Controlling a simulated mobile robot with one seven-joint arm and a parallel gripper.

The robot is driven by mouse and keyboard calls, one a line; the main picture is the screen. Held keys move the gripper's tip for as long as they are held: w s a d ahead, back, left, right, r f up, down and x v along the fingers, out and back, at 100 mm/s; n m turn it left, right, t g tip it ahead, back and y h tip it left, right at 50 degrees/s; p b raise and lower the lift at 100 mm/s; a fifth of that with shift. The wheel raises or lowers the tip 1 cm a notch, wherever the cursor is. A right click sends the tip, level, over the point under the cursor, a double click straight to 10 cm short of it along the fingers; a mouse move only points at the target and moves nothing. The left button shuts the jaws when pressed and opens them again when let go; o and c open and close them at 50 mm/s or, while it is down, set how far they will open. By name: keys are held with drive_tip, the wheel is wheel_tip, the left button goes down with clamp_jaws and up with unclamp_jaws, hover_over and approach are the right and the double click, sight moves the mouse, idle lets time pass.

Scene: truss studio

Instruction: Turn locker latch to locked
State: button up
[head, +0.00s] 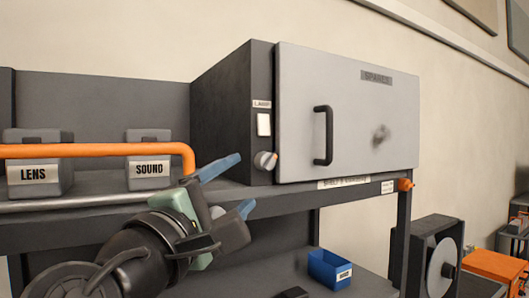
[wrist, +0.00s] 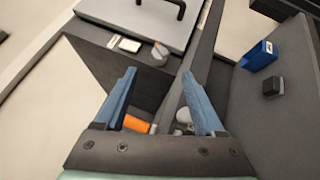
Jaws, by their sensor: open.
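The locker is a dark cabinet with a pale grey door (head: 345,105), closed, on the upper shelf; the door also shows in the wrist view (wrist: 140,18). A small metal turning piece (head: 381,134), likely the latch, sits right of the black handle (head: 323,135); its exact angle is too blurred to tell. A round knob with an orange mark (head: 265,160) sits on the cabinet's front left strip and shows in the wrist view (wrist: 159,53). My gripper (head: 241,183) is open and empty, left of and below the knob, its two blue fingers apart (wrist: 161,90).
A white rocker switch (head: 263,124) is above the knob. An orange rail (head: 95,151) runs along the shelf front at left, before two grey cases (head: 148,150). A blue bin (head: 329,268) is on the lower shelf. The space before the door looks clear.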

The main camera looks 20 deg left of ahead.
sight(263, 164)
drive_tip(key=p+x, duration=0.3)
drive_tip(key=x, duration=0.5)
drive_tip(key=shift+s+a+r+p, duration=0.1)
drive_tip(key=shift+r+p, duration=0.05)
drive_tip(key=shift+p, duration=0.2)
drive_tip(key=shift+w, duration=0.55)
clamp_jaws()
